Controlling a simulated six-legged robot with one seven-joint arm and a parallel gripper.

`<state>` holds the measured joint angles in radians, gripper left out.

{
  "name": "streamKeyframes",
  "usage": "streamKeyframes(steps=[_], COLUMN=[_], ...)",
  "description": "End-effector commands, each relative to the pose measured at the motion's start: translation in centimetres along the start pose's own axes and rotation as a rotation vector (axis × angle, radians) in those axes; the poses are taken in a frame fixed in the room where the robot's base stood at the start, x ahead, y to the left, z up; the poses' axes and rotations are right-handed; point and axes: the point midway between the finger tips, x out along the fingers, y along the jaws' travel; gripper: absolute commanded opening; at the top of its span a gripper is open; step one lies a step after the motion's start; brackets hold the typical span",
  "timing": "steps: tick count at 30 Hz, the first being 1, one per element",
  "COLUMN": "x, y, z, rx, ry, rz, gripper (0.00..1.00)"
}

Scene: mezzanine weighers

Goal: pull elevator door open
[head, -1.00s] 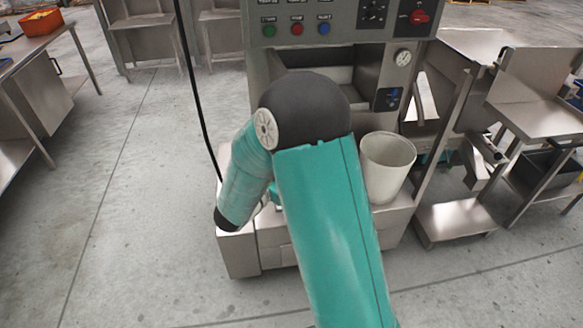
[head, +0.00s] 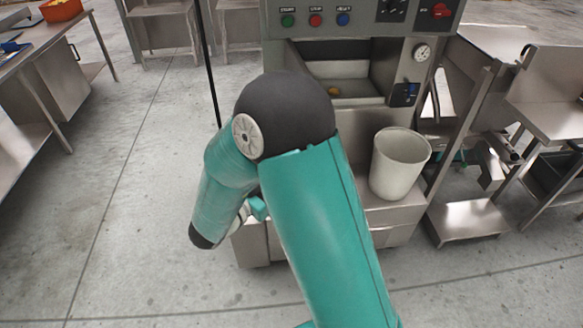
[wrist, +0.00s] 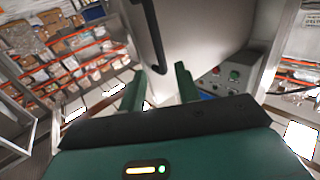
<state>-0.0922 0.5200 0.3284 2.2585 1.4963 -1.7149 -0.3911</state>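No elevator door can be made out for certain in either view. In the wrist view, a pale grey upright panel (wrist: 203,30) stands beyond my gripper. A thick black bar or cable (wrist: 154,40) runs down along its left part; I cannot tell whether it is a handle. My gripper (wrist: 160,86) has its two green fingers apart with nothing between them. The fingers look short of the panel and the black bar. In the head view, my raised arm hides part of the grey machine (head: 408,60), and my gripper is not clearly seen.
The machine has coloured buttons (head: 315,20), which also show in the wrist view (wrist: 233,74). A whitish bin (head: 399,165) stands on its base ledge. A black cable (head: 207,65) hangs at its left. Steel benches stand at both sides. Floor (head: 110,210) at left is clear.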

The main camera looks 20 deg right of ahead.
Motion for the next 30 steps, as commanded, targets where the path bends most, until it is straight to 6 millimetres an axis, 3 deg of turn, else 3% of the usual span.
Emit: streamKeyframes(steps=[3, 9, 25, 30], x=[-2.2, -3.7, -3.6, -2.5], y=[-0.1, 0.0, -0.2, -2.5], z=[0.0, 0.0, -0.1, -1.5], rx=[0.0, 0.0, 0.009, 0.105], ry=[0.0, 0.0, -0.006, -0.087], rz=[-0.004, -0.001, -0.009, -0.133], gripper=[0.33, 0.33, 0.33, 0.33])
